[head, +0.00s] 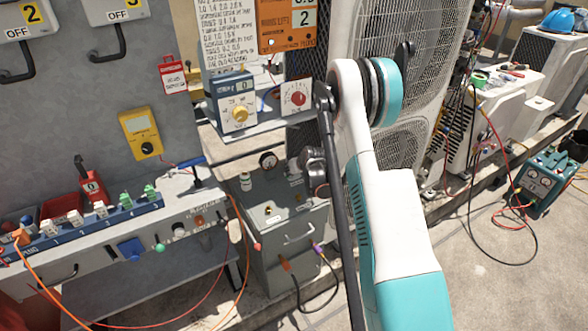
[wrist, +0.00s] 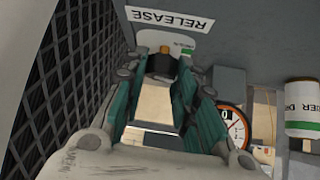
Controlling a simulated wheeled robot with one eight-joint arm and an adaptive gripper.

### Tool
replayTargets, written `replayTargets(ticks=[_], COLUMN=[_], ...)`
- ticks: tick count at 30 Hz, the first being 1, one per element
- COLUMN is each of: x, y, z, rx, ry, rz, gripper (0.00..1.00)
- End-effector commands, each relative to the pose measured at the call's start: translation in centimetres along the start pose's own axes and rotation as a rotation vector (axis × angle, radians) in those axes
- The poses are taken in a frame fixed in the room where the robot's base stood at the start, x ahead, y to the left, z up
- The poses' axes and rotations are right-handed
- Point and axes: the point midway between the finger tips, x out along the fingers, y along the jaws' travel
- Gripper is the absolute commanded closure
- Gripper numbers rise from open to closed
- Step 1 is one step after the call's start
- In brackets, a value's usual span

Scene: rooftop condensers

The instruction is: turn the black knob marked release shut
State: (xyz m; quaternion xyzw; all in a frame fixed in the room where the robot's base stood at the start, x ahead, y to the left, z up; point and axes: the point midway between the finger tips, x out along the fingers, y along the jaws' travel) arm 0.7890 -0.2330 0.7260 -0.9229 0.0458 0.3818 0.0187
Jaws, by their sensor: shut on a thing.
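The black knob (wrist: 160,65) shows in the wrist view below a white label reading RELEASE (wrist: 170,19), which appears upside down. A small orange-yellow mark sits at the knob's upper edge. My gripper (wrist: 162,74) has its two green-sided fingers on either side of the knob, shut on it. The exact contact is partly hidden by the fingertips. In the head view my gripper (head: 313,163) is small and dark beside the grey metal box, and I cannot make out the knob there.
A round gauge (wrist: 236,126) and a white-green cylinder (wrist: 305,108) stand right of my fingers in the wrist view. A dark grille (wrist: 60,85) is close at left. In the head view, the grey box (head: 290,252) has hoses below, and a condenser (head: 385,30) stands behind my arm.

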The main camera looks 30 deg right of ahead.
Motion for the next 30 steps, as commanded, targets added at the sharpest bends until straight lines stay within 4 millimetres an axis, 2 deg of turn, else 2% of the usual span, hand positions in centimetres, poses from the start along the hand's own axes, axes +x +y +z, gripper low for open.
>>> replayTargets(ticks=[30], x=[0.37], y=[-1.06], z=[-0.33], rx=[0.63], ry=[-0.001], rz=[0.633], gripper=[0.97])
